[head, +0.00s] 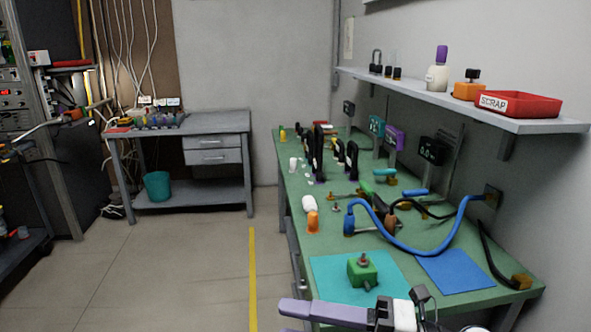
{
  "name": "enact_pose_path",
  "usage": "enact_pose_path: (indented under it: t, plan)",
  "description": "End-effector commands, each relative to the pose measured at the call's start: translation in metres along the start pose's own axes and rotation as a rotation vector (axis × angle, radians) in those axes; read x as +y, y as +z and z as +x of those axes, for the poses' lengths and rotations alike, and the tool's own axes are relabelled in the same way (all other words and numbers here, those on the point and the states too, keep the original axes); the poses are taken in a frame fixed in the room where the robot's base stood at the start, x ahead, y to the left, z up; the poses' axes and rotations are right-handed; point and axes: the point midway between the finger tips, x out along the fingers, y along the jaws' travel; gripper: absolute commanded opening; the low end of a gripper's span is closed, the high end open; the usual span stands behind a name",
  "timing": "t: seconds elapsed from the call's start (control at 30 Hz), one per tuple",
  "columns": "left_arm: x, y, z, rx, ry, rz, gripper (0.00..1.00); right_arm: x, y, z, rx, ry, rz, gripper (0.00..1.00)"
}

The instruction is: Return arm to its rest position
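Part of my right arm shows at the bottom edge, with white and black links. Its gripper (296,309) has a purple-grey finger pointing left, in front of the near end of the green workbench (480,296). The lower part of this gripper is cut off by the picture edge, so I cannot tell whether it is open or shut. Nothing is visibly held in it. My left gripper is not in view. A green block with a knob (362,271) sits on a teal mat (325,275) just beyond the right gripper.
A blue mat (455,271), a thick blue cable (400,246) and an orange item (313,222) lie on the bench. A wall shelf (545,123) holds a red SCRAP tray (519,103). A grey desk (220,123) stands behind. The floor (180,270) at left is clear.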

Motion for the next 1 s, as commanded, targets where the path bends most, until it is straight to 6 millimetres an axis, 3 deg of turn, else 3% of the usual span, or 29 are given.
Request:
enact_pose_path:
  t: [0.07,0.17,0.23,0.33,0.5,0.63,0.8,1.0]
  plan:
    - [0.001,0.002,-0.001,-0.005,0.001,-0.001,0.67,0.001,0.013,-0.007,-0.172,0.195,0.228,0.46]
    - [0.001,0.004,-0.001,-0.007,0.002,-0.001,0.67,-0.026,0.041,-0.039,-0.440,0.372,0.531,0.46]
    - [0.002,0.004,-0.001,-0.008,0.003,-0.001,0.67,-0.069,0.053,-0.070,-0.641,0.443,0.752,0.46]
    - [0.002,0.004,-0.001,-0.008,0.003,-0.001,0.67,-0.135,0.049,-0.108,-0.874,0.473,1.015,0.46]
    - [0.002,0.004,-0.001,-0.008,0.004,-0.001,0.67,-0.240,-0.004,-0.156,-1.184,0.430,1.399,0.46]
    - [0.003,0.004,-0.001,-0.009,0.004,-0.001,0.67,-0.296,-0.059,-0.177,-1.343,0.365,1.630,0.46]
    - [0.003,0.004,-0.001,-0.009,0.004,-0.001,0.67,-0.330,-0.109,-0.188,-1.445,0.300,1.805,0.46]
    - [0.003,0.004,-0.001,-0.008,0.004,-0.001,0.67,-0.338,-0.122,-0.190,-1.469,0.281,1.850,0.46]
